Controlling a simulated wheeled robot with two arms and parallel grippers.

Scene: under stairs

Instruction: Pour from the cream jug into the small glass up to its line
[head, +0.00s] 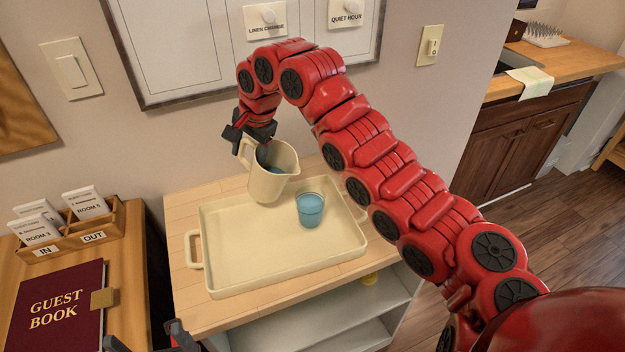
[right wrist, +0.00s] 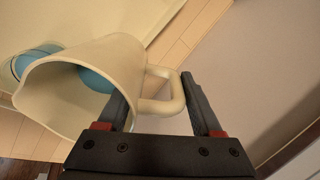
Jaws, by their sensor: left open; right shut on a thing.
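The cream jug (head: 270,182), with blue liquid inside, is beside the small glass and appears tilted slightly towards it. My right gripper (head: 250,138) is shut on the jug's handle; in the right wrist view its fingers (right wrist: 160,108) straddle the handle, left of which is the jug (right wrist: 105,65). The small clear glass (head: 310,208) stands upright on the tray and holds blue liquid. Part of it shows behind the jug in the right wrist view (right wrist: 32,60), with a thin dark line. I cannot tell the level against that line. My left gripper (head: 143,339) is open at the bottom edge, mostly cut off.
The cream tray (head: 245,268) lies on a wooden-topped shelf unit (head: 185,215), its front half bare. A guest book (head: 55,310) and a card holder (head: 75,232) are on the left table. The wall with a framed board (head: 180,50) is close behind my right gripper.

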